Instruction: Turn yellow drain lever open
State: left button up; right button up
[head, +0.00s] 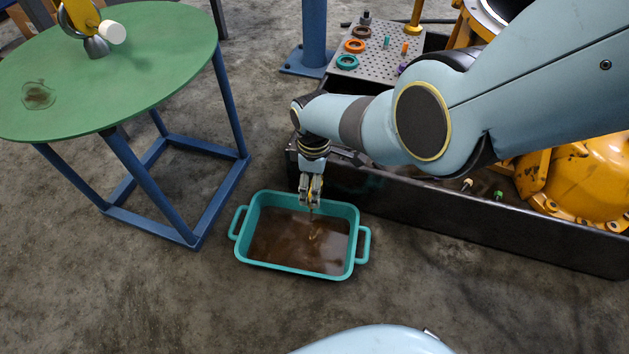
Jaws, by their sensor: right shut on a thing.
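My right gripper (311,200) reaches down at the front wall of the dark tray, just above the back edge of a teal pan. It is shut on a small yellow piece (314,189), which looks like the yellow drain lever. The fingers hide most of the lever, so its angle cannot be told. The teal pan (240,252) stands on the floor under the gripper and holds brown liquid (295,245) with a lighter swirl near the gripper. My left gripper is not in view.
A dark tray (440,215) with a yellow housing (590,180) stands at the right. A perforated plate (385,66) with coloured rings is behind my arm. A green round table (120,80) with blue legs stands at the left. The floor in front is clear.

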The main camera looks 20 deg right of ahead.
jog(key=o, duration=1.7)
jog(key=shift+r, duration=0.15)
jog(key=shift+w+r, duration=0.1)
jog(key=shift+r, duration=3.7)
